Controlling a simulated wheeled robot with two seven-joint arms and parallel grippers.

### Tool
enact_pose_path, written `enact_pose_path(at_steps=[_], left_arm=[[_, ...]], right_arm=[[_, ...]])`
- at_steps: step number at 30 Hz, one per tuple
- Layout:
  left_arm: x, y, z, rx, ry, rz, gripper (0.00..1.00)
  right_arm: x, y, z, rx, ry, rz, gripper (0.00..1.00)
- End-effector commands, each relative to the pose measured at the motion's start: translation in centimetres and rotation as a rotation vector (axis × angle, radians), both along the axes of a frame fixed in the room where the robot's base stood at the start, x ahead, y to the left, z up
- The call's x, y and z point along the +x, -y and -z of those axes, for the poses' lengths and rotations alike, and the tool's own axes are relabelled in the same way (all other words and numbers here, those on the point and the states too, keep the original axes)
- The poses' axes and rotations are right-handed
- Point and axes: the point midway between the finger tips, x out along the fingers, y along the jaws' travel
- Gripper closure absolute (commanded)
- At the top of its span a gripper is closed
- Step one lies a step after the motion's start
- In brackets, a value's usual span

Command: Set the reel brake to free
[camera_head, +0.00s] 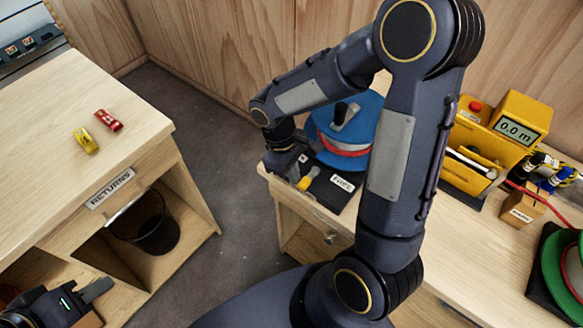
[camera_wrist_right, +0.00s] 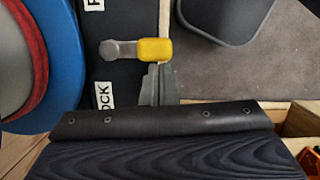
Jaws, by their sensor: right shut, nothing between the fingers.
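The reel (camera_head: 369,112) is a blue drum with a red band on a black base (camera_head: 338,197) at the back of the right bench. Its brake lever has a yellow knob (camera_head: 308,180), seen closely in the wrist view (camera_wrist_right: 156,50). There the lever points right, between a LOCK label (camera_wrist_right: 104,94) and a label starting with F (camera_wrist_right: 94,4). My right gripper (camera_head: 291,170) is shut and empty; its fingertips (camera_wrist_right: 159,85) are right beside the knob, contact unclear. My left gripper (camera_head: 98,289) is low at the left, partly cut off, its opening unclear.
The left bench, marked RETURNS (camera_head: 110,188), bears a yellow (camera_head: 86,141) and a red device (camera_head: 109,120). A yellow unit reading 0.0 m (camera_head: 519,131) and a green reel (camera_head: 560,262) stand on the right bench. Floor (camera_head: 220,120) lies between the benches.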

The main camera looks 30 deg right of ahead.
Motion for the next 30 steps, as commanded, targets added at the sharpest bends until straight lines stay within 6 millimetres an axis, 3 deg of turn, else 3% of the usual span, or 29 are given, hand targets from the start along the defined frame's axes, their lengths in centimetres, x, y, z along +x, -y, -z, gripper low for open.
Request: enact_pose_path(at_steps=[15, 30], left_arm=[[0.0, 0.0, 0.7, 0.0, 0.0, 0.0, 0.64], [0.0, 0.0, 0.5, 0.0, 0.0, 0.0, 0.64]], right_arm=[[-2.9, 0.5, 0.0, -0.001, 0.0, -0.47, 1.0], [-2.3, 1.2, 0.0, 0.0, 0.0, -0.462, 1.0]])
